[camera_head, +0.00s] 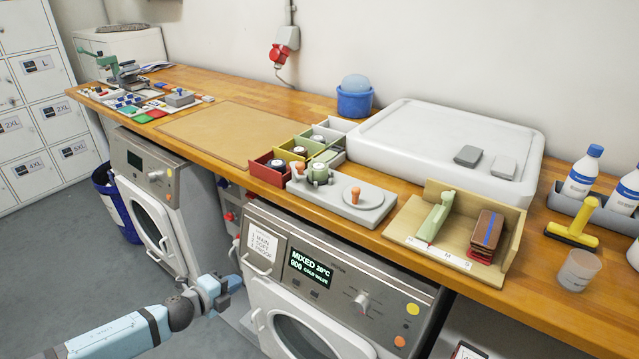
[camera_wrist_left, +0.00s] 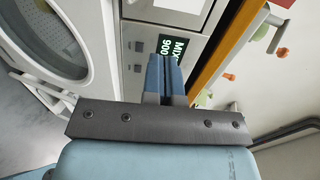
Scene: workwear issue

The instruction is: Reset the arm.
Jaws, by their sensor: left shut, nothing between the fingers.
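My left arm comes in from the lower left in the head view. Its gripper (camera_head: 229,285) is low, in front of the washing machine with the lit display (camera_head: 310,268), below the counter edge. Its blue fingers are shut with nothing between them. In the left wrist view the shut fingers (camera_wrist_left: 165,78) point toward the machine's display panel (camera_wrist_left: 175,47), and the round door (camera_wrist_left: 50,40) is at the left. I cannot tell whether the fingertips touch the machine. My right gripper is not in view.
The wooden counter (camera_head: 275,120) above holds colored bins (camera_head: 268,170), a grey board (camera_head: 340,195), a wooden tray (camera_head: 403,230), a white basin lid (camera_head: 440,135) and bottles (camera_head: 583,172). A second machine (camera_head: 150,185) and a blue bin (camera_head: 115,203) stand left. Floor near the arm is clear.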

